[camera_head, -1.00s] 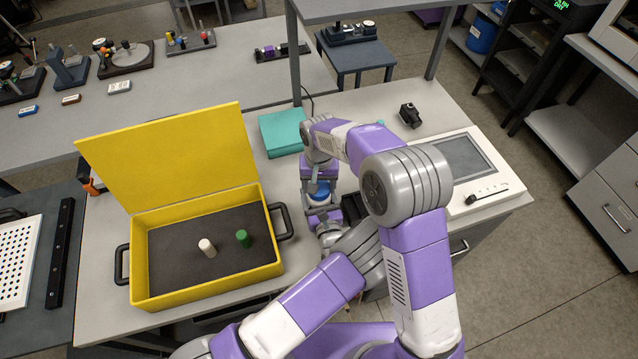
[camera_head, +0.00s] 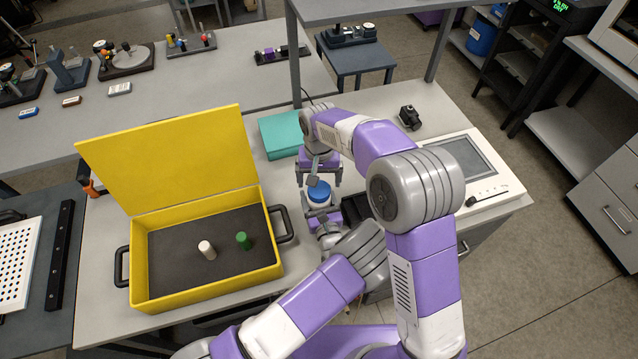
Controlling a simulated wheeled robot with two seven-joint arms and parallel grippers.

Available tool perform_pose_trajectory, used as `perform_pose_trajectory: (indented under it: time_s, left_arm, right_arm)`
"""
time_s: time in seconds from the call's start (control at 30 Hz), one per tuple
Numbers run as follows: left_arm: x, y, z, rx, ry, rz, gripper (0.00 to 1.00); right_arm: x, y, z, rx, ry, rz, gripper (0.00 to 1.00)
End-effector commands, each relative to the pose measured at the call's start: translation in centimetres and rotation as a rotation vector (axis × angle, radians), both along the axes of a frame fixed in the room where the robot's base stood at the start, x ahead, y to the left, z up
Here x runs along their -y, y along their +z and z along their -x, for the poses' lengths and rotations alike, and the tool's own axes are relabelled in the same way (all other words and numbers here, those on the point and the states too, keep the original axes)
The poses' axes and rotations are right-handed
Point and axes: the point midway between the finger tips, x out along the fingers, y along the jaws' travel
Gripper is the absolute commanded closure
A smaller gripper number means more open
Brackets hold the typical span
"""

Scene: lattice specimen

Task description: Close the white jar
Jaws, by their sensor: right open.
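The white jar (camera_head: 320,206) stands on the bench right of the yellow case, with a blue lid (camera_head: 319,190) on its top. I cannot tell how tightly the lid sits. My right gripper (camera_head: 318,181) points down just above the lid, with its fingers open and spread to either side. My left gripper (camera_head: 328,229) is low at the near side of the jar. Its fingers are largely hidden by its own arm and the jar, so I cannot tell if they grip it.
An open yellow case (camera_head: 205,285) holds a white peg (camera_head: 206,250) and a green peg (camera_head: 243,241). A teal box (camera_head: 280,135) lies behind the jar. A black bin (camera_head: 355,208) is close to its right, partly hidden by my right arm. A white screen device (camera_head: 492,190) stands farther right.

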Motion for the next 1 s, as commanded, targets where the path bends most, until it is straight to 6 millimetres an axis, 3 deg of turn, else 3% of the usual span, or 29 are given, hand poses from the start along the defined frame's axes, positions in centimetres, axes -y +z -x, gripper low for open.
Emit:
perform_pose_trajectory:
  time_s: [0.47,1.0]
  left_arm:
    - [0.0,0.0,0.0,0.001,0.000,0.000,1.00]
    - [0.0,0.0,0.0,0.001,0.000,0.000,1.00]
  right_arm:
    - [0.0,0.8,0.0,0.000,0.030,0.000,0.13]
    - [0.0,4.0,0.0,0.002,0.652,0.000,0.13]
